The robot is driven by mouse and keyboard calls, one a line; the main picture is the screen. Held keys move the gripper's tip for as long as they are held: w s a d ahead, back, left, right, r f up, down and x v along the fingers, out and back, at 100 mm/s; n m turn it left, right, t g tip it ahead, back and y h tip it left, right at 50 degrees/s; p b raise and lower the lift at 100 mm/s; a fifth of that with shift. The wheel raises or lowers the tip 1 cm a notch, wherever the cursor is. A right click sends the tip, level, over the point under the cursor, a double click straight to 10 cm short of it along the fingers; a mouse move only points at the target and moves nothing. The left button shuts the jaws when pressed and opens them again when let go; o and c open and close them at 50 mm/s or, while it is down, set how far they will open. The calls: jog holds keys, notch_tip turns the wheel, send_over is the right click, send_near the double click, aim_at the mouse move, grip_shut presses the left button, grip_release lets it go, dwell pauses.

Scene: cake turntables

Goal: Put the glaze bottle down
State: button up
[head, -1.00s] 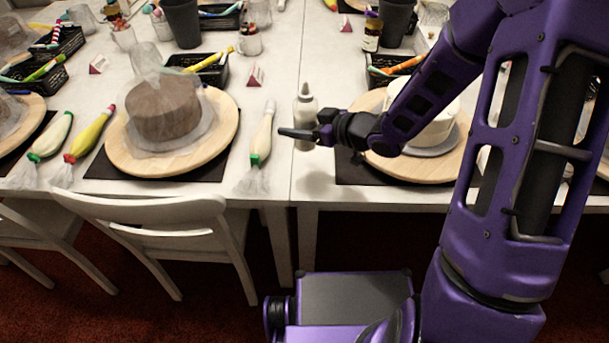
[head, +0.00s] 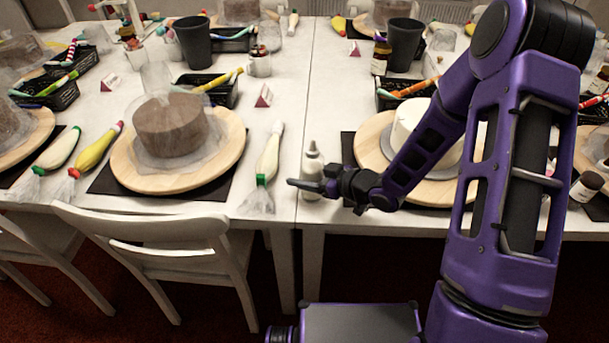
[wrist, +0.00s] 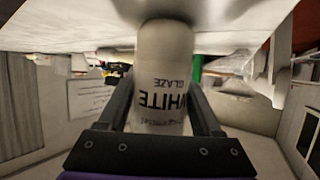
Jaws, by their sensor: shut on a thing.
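The glaze bottle (head: 312,172) is white with a pale nozzle and stands upright at the front of the white table, left of the right-hand turntable. My gripper (head: 318,187) is shut on its body from the front. In the wrist view the bottle (wrist: 163,75) appears upside down, its label reading WHITE GLAZE, between the two fingers of my gripper (wrist: 163,105). The base seems at or very near the tabletop (wrist: 235,30); I cannot tell for sure that it touches.
The right turntable (head: 375,165) with a white cake is close on the right. A green-tipped white piping bag (head: 270,158) lies to the left. Beyond it is a turntable (head: 222,170) with a brown cake. A white chair (head: 150,230) stands at the front left.

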jog(key=shift+f, duration=0.1)
jog(key=o, duration=0.9)
jog(key=shift+r, duration=0.2)
jog(key=p+v, duration=0.2)
jog(key=v, duration=1)
